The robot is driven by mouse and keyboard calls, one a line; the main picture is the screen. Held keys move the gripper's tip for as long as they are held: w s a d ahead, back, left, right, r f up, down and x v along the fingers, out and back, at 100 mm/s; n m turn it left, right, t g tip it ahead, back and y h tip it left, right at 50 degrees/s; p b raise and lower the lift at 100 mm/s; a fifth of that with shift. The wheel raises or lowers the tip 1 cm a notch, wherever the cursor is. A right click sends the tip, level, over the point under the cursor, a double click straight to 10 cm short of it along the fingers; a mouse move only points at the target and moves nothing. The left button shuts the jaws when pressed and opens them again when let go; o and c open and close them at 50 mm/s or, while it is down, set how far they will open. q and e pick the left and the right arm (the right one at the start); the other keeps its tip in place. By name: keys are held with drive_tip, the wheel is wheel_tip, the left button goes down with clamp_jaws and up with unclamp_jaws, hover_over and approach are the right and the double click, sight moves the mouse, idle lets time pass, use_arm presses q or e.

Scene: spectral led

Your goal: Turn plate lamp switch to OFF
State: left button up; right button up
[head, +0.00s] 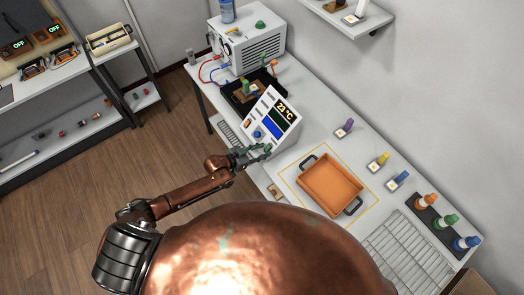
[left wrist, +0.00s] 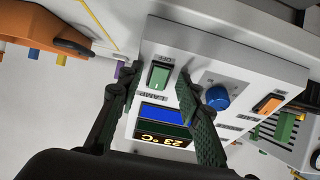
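A white control box (head: 278,112) with a 23 °C display (head: 287,107) stands on the bench. In the left wrist view its panel carries a green rocker switch (left wrist: 158,75), a blue knob (left wrist: 217,97) and an orange switch (left wrist: 268,103). My left gripper (head: 257,154) is at the panel's lower right end. In the left wrist view its fingers are apart, one on each side of the green switch; contact is unclear. My right gripper is not in view.
An orange tray (head: 331,185) with dark handles lies right of the box. Several coloured-capped bottles and a wire rack (head: 408,245) are further right. A shelf hangs above.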

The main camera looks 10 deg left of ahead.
use_arm(q)
drive_tip(key=v, duration=1.2)
idle(0.3)
